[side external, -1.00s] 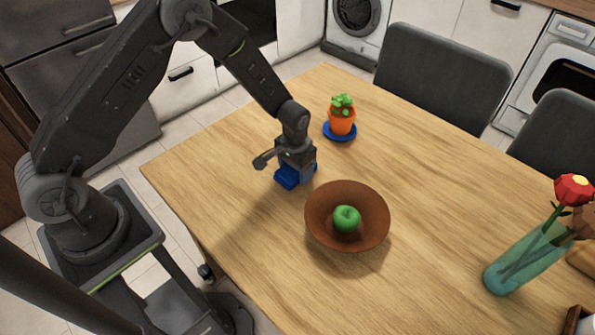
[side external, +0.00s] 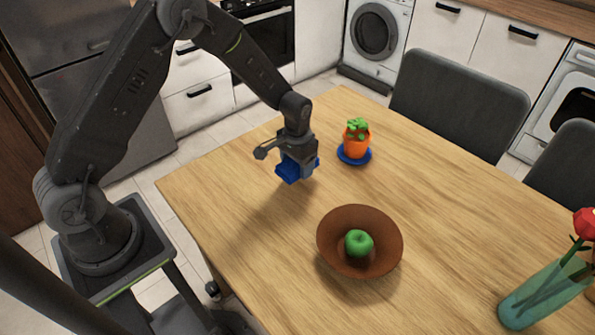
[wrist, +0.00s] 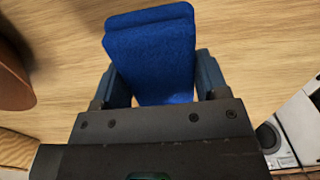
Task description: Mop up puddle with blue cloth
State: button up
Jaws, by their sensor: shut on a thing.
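The blue cloth (side external: 288,172) is folded into a thick pad and held above the wooden table, left of the plant pot. My gripper (side external: 299,170) points down and is shut on it. In the wrist view the cloth (wrist: 150,55) lies between the two fingers of my gripper (wrist: 163,78) and sticks out beyond them. I cannot make out a puddle in either view; the tabletop under the cloth is partly hidden by the gripper and cloth.
A brown bowl (side external: 330,258) with a green apple (side external: 358,243) stands in front and to the right. An orange plant pot (side external: 356,146) on a blue saucer (side external: 366,160) stands close on the right. A glass vase (side external: 535,297) with flowers is at the right. The table's left corner is clear.

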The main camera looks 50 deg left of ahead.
jog(key=shift+r, duration=1.5)
